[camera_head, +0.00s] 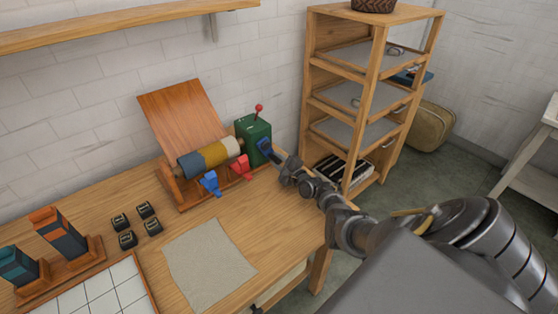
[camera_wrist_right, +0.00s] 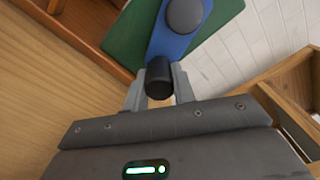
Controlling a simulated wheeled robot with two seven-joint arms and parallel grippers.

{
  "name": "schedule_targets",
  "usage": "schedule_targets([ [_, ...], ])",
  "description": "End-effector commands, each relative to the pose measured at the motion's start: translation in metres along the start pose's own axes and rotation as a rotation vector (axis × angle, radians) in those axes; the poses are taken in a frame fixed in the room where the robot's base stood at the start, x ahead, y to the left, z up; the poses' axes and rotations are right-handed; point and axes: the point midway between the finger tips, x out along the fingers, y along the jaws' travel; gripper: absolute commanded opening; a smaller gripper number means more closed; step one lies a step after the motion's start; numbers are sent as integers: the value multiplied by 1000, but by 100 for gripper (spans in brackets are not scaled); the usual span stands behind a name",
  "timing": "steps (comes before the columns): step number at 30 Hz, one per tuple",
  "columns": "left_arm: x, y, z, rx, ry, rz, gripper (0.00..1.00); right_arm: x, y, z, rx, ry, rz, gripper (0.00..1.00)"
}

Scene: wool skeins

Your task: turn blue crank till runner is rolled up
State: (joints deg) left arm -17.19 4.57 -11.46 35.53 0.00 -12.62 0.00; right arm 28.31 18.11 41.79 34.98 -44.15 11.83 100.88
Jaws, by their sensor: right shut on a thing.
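The blue crank (camera_head: 264,144) is on the right side of a green box (camera_head: 252,127) at the right end of a wooden stand. In the right wrist view the blue crank arm (camera_wrist_right: 178,42) has a dark round hub and a black handle (camera_wrist_right: 159,78). My right gripper (camera_head: 275,157) is shut on that handle, with one finger on each side of it. A roll (camera_head: 210,158) in blue, mustard and cream bands lies across the stand; I see no flat length of runner hanging from it. My left gripper is not in view.
Blue (camera_head: 210,183) and red (camera_head: 241,167) clips stand at the stand's front. Several small black blocks (camera_head: 128,239), a beige cloth (camera_head: 209,262) and a white gridded tray (camera_head: 110,294) are on the table. A wooden shelf unit (camera_head: 378,85) stands behind my right arm.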

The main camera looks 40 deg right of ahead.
Motion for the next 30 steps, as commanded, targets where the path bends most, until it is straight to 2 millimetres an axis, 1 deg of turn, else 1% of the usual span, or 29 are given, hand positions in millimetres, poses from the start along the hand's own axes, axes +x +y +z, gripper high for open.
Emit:
schedule_targets([
  [10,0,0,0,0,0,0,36,0,1,1,1,-1,2,0],
  [11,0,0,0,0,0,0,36,0,1,1,1,-1,2,30],
  [15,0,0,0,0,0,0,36,0,0,0,1,0,1,48],
  [23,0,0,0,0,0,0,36,-1,-1,0,0,1,-1,48],
  [25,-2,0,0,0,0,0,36,-4,-1,0,0,1,-1,48],
  [28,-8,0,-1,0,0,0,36,-14,-2,1,1,1,-1,48],
  [30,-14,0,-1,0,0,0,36,-27,-2,1,-1,3,1,48],
])
